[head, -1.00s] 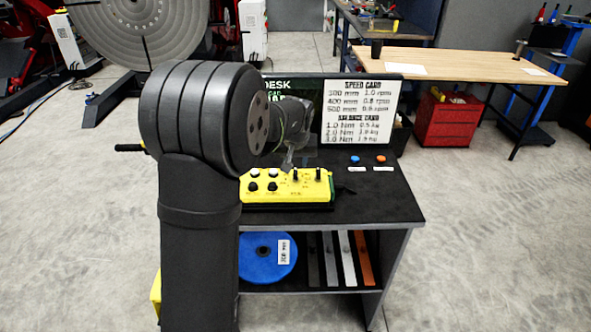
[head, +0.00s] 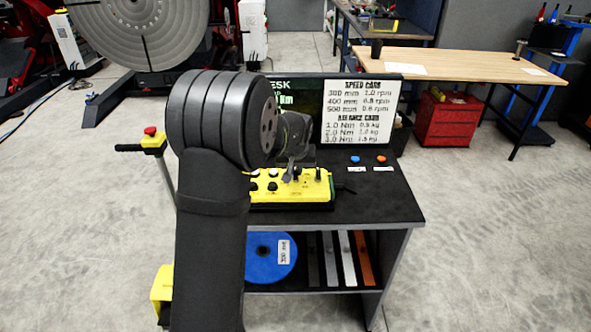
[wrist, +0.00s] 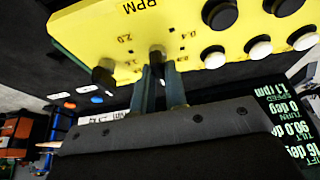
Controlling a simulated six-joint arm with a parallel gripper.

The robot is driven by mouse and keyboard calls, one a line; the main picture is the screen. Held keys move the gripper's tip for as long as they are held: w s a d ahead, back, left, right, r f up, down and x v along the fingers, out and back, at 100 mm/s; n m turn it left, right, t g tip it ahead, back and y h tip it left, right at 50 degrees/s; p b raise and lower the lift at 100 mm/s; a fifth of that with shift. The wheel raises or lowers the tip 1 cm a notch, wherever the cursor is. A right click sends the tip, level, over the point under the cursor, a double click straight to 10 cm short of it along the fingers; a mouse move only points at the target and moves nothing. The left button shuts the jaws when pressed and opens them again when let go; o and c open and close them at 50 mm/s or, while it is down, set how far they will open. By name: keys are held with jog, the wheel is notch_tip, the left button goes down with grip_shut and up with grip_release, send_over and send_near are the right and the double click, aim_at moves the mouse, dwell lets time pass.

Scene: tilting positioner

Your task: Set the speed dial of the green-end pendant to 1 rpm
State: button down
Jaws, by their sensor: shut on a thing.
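The yellow pendant (head: 310,190) lies on the black cart top, with a green edge at its right end in the head view. In the wrist view, the pendant (wrist: 85,25) shows the label RPM and scale marks, among them 2.0 and 0.4. My gripper (wrist: 160,88) is shut on a dark dial knob (wrist: 157,55) below that label. The fingers partly hide the knob, and I cannot read its pointer. In the head view my gripper (head: 290,172) is down at the pendant. A screen (wrist: 288,110) reads speed 1.1 rpm.
A second dark knob (wrist: 103,72) and several black and white buttons sit close to my fingers. The speed card (head: 360,112) stands behind the pendant. Blue and orange buttons (head: 381,159) lie right of it. The cart's right top is mostly clear.

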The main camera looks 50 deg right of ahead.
jog(key=shift+d+n+t+y, duration=0.1)
jog(key=shift+n+t+y, duration=0.35)
jog(key=shift+n, duration=1.05)
jog(key=c, duration=1.4)
grip_release()
jog(key=shift+c, duration=0.2)
jog(key=v, duration=1.7)
jog(key=shift+r, duration=0.25)
jog(key=shift+f, duration=0.1)
